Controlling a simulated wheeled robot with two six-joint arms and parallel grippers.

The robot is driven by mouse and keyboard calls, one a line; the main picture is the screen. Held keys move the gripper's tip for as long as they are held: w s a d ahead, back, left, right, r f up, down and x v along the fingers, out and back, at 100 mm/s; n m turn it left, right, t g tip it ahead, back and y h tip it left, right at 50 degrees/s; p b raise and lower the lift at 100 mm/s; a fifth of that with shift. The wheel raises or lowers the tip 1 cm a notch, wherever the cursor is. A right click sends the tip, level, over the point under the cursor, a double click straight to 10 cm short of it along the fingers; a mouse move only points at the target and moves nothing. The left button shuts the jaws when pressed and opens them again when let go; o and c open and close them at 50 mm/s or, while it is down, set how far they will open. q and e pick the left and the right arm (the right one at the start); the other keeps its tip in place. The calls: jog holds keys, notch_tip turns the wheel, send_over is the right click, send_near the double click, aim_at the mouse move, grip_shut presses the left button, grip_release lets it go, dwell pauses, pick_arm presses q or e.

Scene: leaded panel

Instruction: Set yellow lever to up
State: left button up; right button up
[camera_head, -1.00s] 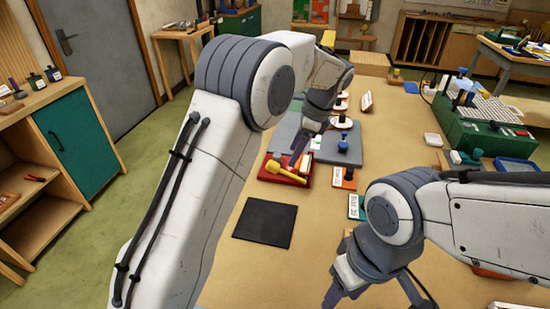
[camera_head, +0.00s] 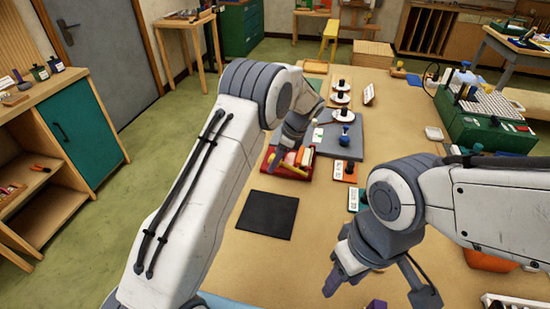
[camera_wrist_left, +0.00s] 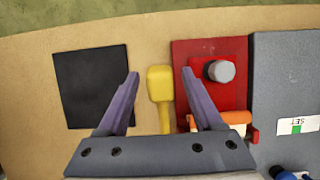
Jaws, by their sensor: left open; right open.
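The yellow lever (camera_wrist_left: 160,84) has a blocky knob and a thinner shaft. In the left wrist view its knob lies between the two fingers of my left gripper (camera_wrist_left: 161,74), with gaps on both sides. The lever's red base (camera_wrist_left: 227,90) lies to the right, with a grey round knob and an orange-and-white piece on it. In the head view my left gripper (camera_head: 288,158) is open over the red base (camera_head: 287,174) and hides most of the lever. My right gripper (camera_head: 380,291) is open and empty at the near edge of the head view.
A black square pad (camera_head: 267,215) lies on the table beside the red base. A grey plate (camera_head: 338,150) with a blue knob (camera_head: 345,140) stands behind it. A green machine (camera_head: 485,130) stands at the right. Bare tabletop (camera_head: 320,215) lies between the pad and my right arm.

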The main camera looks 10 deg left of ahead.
pick_arm(q)
jog(key=shift+f, duration=0.15)
grip_shut()
dwell(1.4)
